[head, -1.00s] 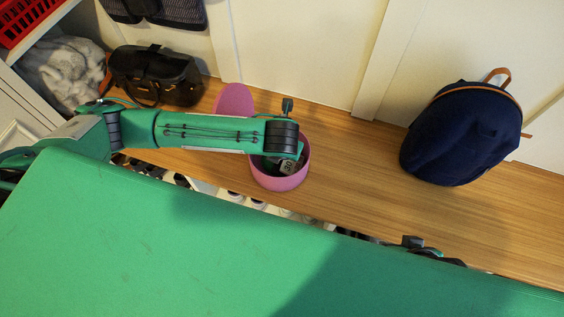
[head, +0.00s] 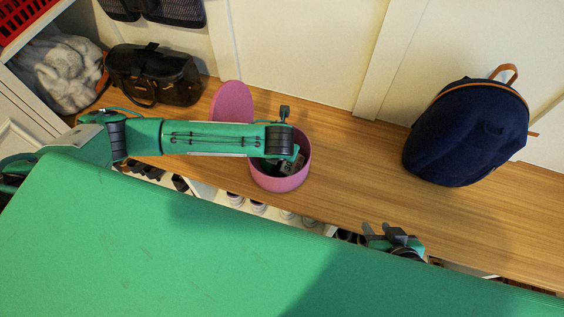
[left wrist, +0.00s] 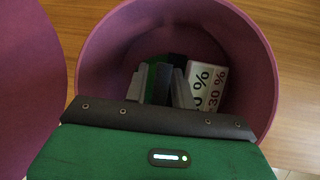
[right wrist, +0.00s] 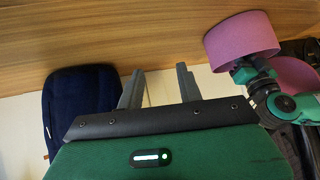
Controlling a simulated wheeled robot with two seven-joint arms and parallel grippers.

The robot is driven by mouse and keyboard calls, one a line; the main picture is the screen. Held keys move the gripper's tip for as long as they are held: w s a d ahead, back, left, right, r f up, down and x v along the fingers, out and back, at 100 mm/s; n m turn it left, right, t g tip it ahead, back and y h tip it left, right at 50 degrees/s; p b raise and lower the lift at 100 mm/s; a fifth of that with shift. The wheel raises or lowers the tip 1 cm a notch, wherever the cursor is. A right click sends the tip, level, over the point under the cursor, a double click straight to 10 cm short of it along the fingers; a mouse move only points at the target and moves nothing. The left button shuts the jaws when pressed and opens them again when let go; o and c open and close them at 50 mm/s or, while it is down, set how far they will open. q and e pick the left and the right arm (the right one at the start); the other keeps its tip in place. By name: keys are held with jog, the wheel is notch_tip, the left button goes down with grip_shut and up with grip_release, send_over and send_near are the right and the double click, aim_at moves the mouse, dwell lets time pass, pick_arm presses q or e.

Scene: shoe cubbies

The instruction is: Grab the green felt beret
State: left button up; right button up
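The left wrist view shows a small green patch (left wrist: 152,75) inside the round pink box (left wrist: 105,62), behind my left fingers. It may be the green felt beret, but too little shows to be sure. My left gripper (left wrist: 160,88) points down into the box. Its fingers are apart, with green and dark surfaces behind the gap. In the head view my left forearm and wrist cover part of the box (head: 284,182). My right gripper (head: 381,232) is open and empty over the bench's front edge; its parted fingers also show in the right wrist view (right wrist: 160,85).
A white card with "30 %" (left wrist: 206,82) lies in the box beside the fingers. The pink lid (head: 232,101) stands left of the box. A dark bag (head: 155,75) is farther left and a navy backpack (head: 467,132) to the right. The wooden bench (head: 352,165) is clear between box and backpack.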

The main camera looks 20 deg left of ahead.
pick_arm(q)
grip_shut()
